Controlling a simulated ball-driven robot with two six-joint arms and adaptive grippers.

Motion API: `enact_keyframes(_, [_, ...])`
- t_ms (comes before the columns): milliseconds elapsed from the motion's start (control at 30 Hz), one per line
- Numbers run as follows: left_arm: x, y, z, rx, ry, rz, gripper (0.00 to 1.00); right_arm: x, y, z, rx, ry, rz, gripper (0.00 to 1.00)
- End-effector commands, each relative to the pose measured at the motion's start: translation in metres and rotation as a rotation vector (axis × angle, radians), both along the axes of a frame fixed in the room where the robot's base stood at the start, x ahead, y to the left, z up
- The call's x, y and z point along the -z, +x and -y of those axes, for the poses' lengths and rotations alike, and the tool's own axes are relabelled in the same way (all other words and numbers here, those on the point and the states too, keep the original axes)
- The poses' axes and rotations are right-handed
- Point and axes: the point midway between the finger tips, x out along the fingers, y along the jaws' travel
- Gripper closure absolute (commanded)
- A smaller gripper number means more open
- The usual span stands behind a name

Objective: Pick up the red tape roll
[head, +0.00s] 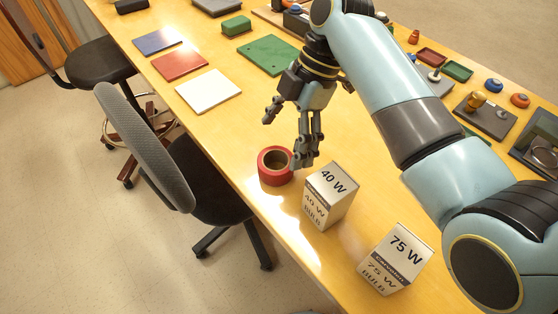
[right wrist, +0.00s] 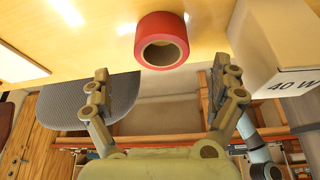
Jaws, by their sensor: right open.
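The red tape roll (head: 264,168) lies flat on the wooden table near its front edge, left of the 40 W box. It also shows in the right wrist view (right wrist: 162,28), at the upper middle, with its dark hole facing the camera. My right gripper (head: 282,140) is open and empty above the table. In the head view it is just above and beside the roll, and one finger overlaps the roll's right edge. In the right wrist view the fingers (right wrist: 165,82) are spread wide, and the roll is beyond their tips, between their lines. Contact cannot be told. My left gripper is not in view.
The 40 W bulb box (head: 331,195) stands close to the right of the roll. The 75 W bulb box (head: 396,258) stands farther right. White (head: 208,91), red (head: 180,66) and blue (head: 157,41) tiles lie to the left. Chairs (head: 150,150) stand by the front edge.

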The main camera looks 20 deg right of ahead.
Motion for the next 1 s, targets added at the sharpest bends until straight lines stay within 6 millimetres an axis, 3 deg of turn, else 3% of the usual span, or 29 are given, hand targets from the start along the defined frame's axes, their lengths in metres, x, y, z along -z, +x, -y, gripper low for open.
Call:
enact_keyframes(467, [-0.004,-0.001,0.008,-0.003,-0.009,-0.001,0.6,0.053,-0.007,-0.022,0.0,-0.001,-0.002,0.06])
enact_keyframes(733, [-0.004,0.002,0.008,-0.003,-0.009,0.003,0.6,0.057,-0.007,-0.023,0.001,-0.003,0.001,0.06])
enact_keyframes(1000, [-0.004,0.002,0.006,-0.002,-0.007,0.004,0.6,0.057,-0.007,-0.023,0.001,-0.003,0.0,0.4])
